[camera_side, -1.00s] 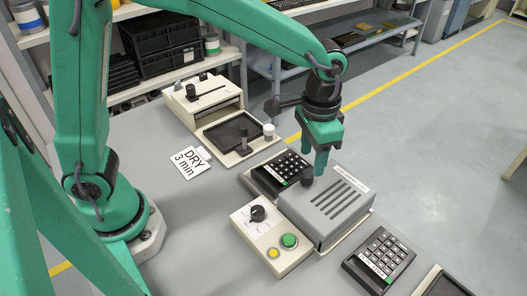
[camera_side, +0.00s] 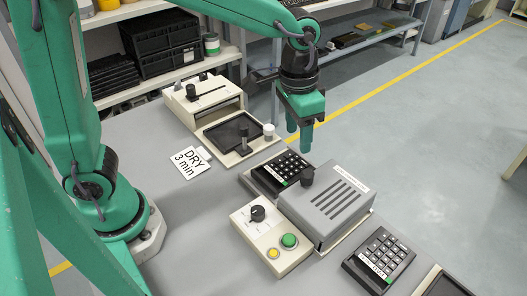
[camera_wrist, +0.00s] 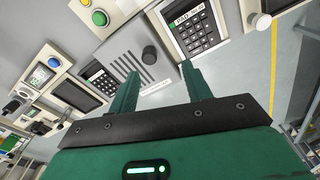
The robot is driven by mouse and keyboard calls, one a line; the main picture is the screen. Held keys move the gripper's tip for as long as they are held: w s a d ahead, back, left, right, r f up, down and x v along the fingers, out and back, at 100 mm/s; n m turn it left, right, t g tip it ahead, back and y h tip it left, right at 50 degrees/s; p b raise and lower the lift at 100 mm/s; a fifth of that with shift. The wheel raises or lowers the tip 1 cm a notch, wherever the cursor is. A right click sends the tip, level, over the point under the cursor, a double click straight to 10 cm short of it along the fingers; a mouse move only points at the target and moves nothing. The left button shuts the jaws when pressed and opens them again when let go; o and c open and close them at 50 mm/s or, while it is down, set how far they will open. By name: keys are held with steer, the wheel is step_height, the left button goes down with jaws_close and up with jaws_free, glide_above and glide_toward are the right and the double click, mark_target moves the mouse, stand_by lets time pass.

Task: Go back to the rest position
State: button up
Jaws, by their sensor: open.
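My gripper (camera_side: 298,138) hangs in the air above the black keypad (camera_side: 279,172) and the back end of the grey slotted cover (camera_side: 328,206). Its two green fingers are apart and nothing is between them. The wrist view also shows the gripper (camera_wrist: 158,75) with its fingers spread and empty. In that view the grey cover with its black knob (camera_wrist: 149,54) lies beyond the left finger.
A control box (camera_side: 272,238) with a dial and green and yellow buttons stands left of the cover. A printing unit (camera_side: 205,100) is farther back beside a "DRY 3 min" card (camera_side: 190,162). Another keypad (camera_side: 379,260) lies at front right. Shelves with black crates (camera_side: 160,42) stand behind.

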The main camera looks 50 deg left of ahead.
steer(key=s+a+r+n+t, duration=0.2)
steer(key=s+a, duration=0.4)
steer(key=a, duration=0.2)
steer(key=s+a+r+n+t, duration=0.1)
steer(key=s+a+r+t, duration=0.1)
steer(key=s+a, duration=0.5)
steer(key=shift+s+a+r+n+t, duration=0.25)
steer(key=shift+a+r+n+t, duration=0.1)
steer(key=shift+n+t, duration=0.05)
stand_by(1.0)
